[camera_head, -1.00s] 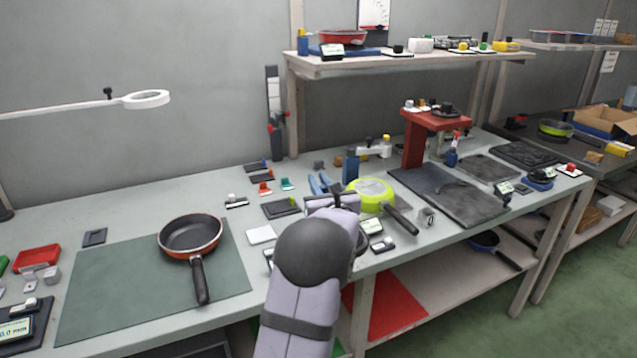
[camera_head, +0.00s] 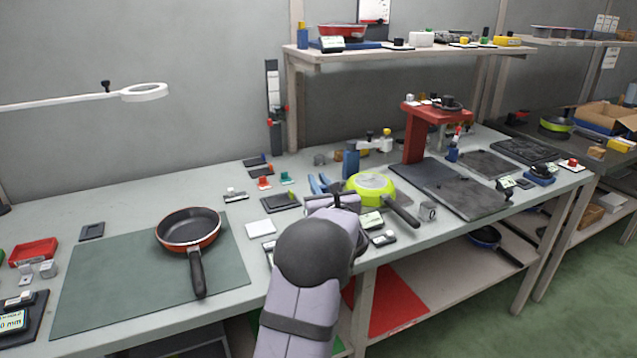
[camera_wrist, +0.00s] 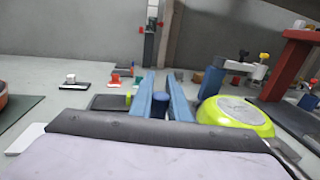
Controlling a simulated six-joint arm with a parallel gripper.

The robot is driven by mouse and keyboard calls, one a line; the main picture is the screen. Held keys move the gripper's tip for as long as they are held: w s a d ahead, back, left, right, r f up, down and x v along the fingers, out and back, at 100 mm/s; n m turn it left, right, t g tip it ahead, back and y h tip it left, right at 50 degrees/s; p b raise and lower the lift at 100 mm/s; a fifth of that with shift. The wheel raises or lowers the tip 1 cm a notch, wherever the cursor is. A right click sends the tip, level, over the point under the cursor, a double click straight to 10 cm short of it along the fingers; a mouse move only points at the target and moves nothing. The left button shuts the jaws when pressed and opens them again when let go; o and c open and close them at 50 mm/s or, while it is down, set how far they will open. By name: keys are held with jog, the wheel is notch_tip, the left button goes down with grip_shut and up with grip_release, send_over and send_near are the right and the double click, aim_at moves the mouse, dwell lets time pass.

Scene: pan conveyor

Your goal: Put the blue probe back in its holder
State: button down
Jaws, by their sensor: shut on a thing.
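My gripper (camera_wrist: 162,98) has two long blue fingers. In the wrist view they are shut on the blue probe (camera_wrist: 159,104), whose short rounded end shows low between them. In the head view my gripper (camera_head: 319,184) is over the table behind my wrist, and the probe is hidden. An upright blue block (camera_head: 351,164) stands right of the fingers, also in the wrist view (camera_wrist: 212,81). A dark square tray (camera_head: 280,202) with a small green piece lies left of the fingers. I cannot tell which thing is the probe's holder.
A lime-green pan (camera_head: 371,185) lies close to the right of my gripper. A dark pan (camera_head: 188,229) with an orange-red outside rests on the green mat (camera_head: 110,290) at left. Small red and green pieces stand behind the tray. A red stand (camera_head: 414,138) is farther right.

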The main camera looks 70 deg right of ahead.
jog(key=shift+f+b, duration=0.9)
jog(key=shift+f, duration=0.05)
jog(key=c, duration=1.6)
grip_release()
jog(key=shift+s+a, duration=0.1)
jog(key=shift+b+v, duration=0.4)
jog(key=shift+v, duration=3.15)
